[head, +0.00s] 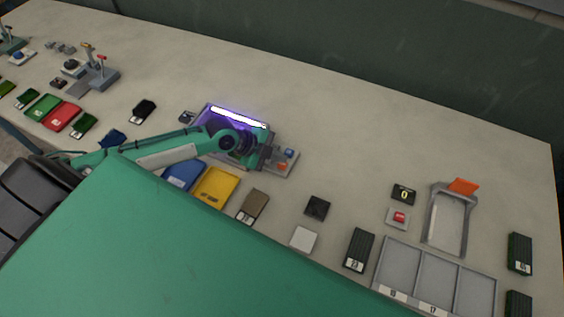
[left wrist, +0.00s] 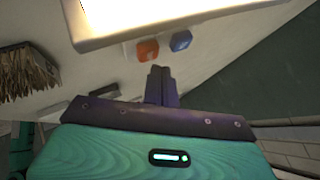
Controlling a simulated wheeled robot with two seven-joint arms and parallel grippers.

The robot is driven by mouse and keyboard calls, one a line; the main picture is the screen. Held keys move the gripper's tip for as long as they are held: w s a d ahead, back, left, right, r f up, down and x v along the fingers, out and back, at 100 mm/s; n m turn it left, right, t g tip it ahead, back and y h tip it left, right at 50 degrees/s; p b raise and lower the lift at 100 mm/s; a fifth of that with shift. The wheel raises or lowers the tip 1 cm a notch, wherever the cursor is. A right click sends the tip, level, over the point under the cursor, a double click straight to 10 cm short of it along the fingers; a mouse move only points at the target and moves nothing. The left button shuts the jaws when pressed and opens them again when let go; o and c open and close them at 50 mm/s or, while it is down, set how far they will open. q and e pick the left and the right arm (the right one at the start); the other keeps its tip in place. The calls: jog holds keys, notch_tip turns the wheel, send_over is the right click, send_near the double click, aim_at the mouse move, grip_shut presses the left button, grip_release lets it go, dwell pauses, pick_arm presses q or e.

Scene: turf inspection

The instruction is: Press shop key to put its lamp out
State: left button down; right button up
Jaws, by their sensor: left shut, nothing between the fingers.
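My left gripper (head: 264,157) is shut and empty, over the small grey key plate to the right of the lit panel (head: 238,116). The plate carries an orange key (head: 282,166) and a blue key (head: 289,153). In the left wrist view the shut fingertips (left wrist: 160,72) point at the orange key (left wrist: 147,50) and blue key (left wrist: 181,40), and look a little short of both. The lit panel's frame (left wrist: 200,22) fills the top there. I see no label saying which is the shop key. My right gripper is not in view.
A red button (head: 398,217) on a grey base and a counter (head: 403,194) reading 0 stand at the right, near a grey divided tray (head: 422,272). Blue and yellow trays (head: 216,187) lie just in front of the arm. The table behind the panel is clear.

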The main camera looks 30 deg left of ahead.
aim_at(278, 165)
pick_arm(q)
jog(key=shift+f, duration=0.15)
dwell(0.3)
jog(key=shift+f+b, duration=0.3)
jog(key=shift+b, duration=0.1)
jog(key=shift+f+b, duration=0.3)
jog(key=shift+f, duration=0.05)
jog(key=shift+r, duration=0.1)
dwell(0.3)
jog(key=shift+r+p, duration=0.55)
jog(key=shift+r, duration=0.15)
notch_tip(278, 165, up, 6)
jog(key=p, duration=0.4)
